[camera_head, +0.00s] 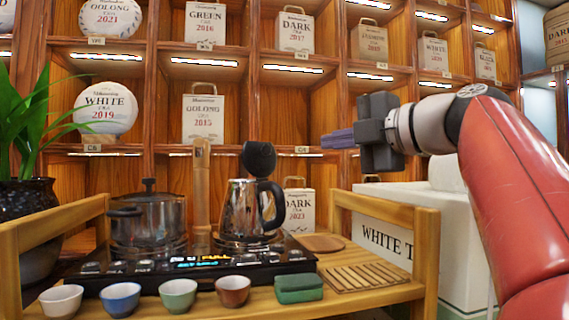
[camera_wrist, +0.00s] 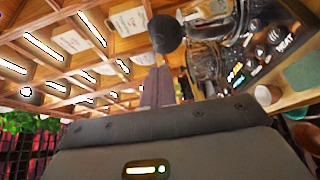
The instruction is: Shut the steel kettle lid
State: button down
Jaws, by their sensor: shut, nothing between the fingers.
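The steel kettle (camera_head: 238,210) stands on the black hob, its dark handle on the right. Its round black lid (camera_head: 259,158) is tipped up and open, standing above the kettle's top near the handle. In the wrist view the lid (camera_wrist: 166,33) appears as a dark disc just beyond my fingertips. My gripper (camera_head: 326,140) is shut and empty, to the right of the lid at about its height, with its fingers pointing left. The shut fingers (camera_wrist: 157,76) also show in the wrist view. A gap shows between fingertips and lid in the head view.
A steel pot (camera_head: 147,218) stands left of the kettle on the hob (camera_head: 190,266). Several cups, a green box (camera_head: 299,289) and a slatted bamboo mat (camera_head: 362,276) lie along the front. A wooden rail (camera_head: 384,209) stands at the right. Shelves of tea fill the back.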

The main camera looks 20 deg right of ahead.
aim_at(268, 149)
jog(key=p+x, duration=0.2)
jog(key=x, duration=1.2)
jog(key=shift+r, duration=0.1)
jog(key=shift+r, duration=0.1)
